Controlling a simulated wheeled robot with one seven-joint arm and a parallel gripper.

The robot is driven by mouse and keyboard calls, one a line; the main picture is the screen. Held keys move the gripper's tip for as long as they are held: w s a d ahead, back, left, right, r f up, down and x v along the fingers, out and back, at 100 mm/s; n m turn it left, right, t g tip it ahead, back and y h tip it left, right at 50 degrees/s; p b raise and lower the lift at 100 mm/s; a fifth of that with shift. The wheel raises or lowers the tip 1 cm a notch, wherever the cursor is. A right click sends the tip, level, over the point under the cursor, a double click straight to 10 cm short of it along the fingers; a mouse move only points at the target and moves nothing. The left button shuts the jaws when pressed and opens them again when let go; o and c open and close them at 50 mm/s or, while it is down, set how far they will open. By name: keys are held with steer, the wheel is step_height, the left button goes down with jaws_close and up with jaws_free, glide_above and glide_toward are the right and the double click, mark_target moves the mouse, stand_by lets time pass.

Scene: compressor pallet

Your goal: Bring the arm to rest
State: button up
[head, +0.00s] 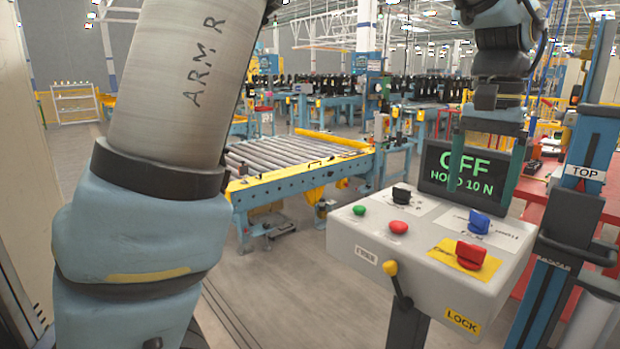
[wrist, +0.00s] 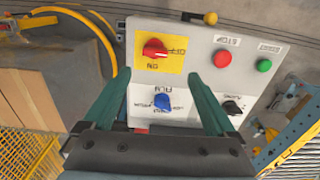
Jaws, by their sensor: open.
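My gripper (head: 481,192) hangs from my arm at the upper right of the head view, its two green fingers pointing down and spread apart. It is over the grey control box (head: 375,240), in front of the display. The blue knob (head: 479,222) shows below the fingertips, with nothing seen between them. In the wrist view my gripper (wrist: 157,76) has its fingers either side of the blue knob (wrist: 163,102); I cannot tell the exact gap above the panel. The red switch (wrist: 155,49) on its yellow plate lies just beyond the fingertips.
The box also carries a green button (head: 359,210), a red button (head: 398,227), a black knob (head: 401,193) and a yellow-tipped lever (head: 391,268). The display (head: 462,175) reads OFF, HOLD 10 N. A blue post (head: 588,150) stands right. A roller conveyor (head: 290,155) stands behind.

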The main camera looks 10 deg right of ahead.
steer(key=w+a+f+n, duration=0.1)
steer(key=w+a+f, duration=0.1)
steer(key=w+a, duration=0.1)
steer(key=w+a+f+n, duration=0.1)
steer(key=w+a, duration=0.2)
steer(key=a, duration=0.1)
steer(key=w+a+f, duration=0.2)
steer(key=w+a, duration=0.1)
steer(key=a, duration=0.1)
steer(key=shift+a+f+n, duration=0.15)
steer(key=shift+f+n, duration=0.15)
steer(key=shift+n, duration=0.1)
steer(key=a+f+n, duration=0.3)
steer(key=a+f, duration=0.2)
steer(key=a, duration=0.9)
steer(key=a+f+n+t, duration=0.1)
steer(key=a+f+n, duration=0.3)
steer(key=a, duration=1.1)
step_height(320, 180, down, 2)
steer(key=shift+s+f+t, duration=0.2)
steer(key=shift+s+t, duration=0.05)
steer(key=shift+t, duration=0.05)
